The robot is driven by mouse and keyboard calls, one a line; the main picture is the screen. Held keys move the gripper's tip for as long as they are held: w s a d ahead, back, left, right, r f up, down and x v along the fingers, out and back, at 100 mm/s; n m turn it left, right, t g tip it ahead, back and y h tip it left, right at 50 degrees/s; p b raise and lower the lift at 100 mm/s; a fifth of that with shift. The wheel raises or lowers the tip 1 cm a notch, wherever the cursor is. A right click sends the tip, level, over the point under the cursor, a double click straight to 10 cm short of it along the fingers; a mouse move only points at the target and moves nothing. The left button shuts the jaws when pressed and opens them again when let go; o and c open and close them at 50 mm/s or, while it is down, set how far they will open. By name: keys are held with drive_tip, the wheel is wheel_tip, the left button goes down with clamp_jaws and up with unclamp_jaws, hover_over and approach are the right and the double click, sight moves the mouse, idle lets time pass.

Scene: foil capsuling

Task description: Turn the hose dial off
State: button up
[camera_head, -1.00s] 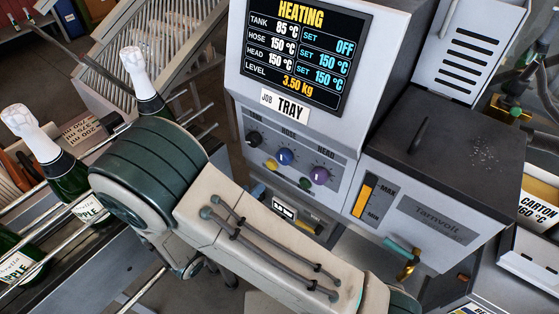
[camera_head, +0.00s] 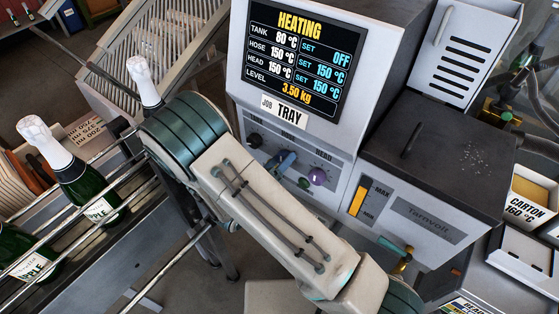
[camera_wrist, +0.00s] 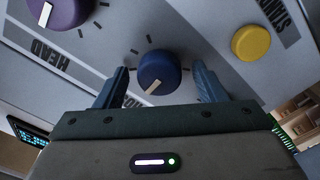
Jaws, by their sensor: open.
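The blue hose dial (camera_wrist: 160,72) is in the middle of the wrist view, which shows the panel upside down. Its cream pointer line points down and slightly left in that view. My gripper (camera_wrist: 159,76) is open, with one finger on each side of the dial. Small gaps show between the fingers and the dial. The label under it is mostly hidden by my gripper. In the head view my gripper covers much of the dial. The screen (camera_head: 299,58) reads HOSE 150 °C with SET 150 °C, and TANK SET OFF.
The purple head dial (camera_wrist: 60,10) and a yellow button (camera_wrist: 251,42) are close by on the panel. The black tank dial (camera_head: 254,140) is left of the hose dial in the head view. Bottles (camera_head: 75,180) stand on a rail conveyor at left.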

drive_tip(key=c, duration=1)
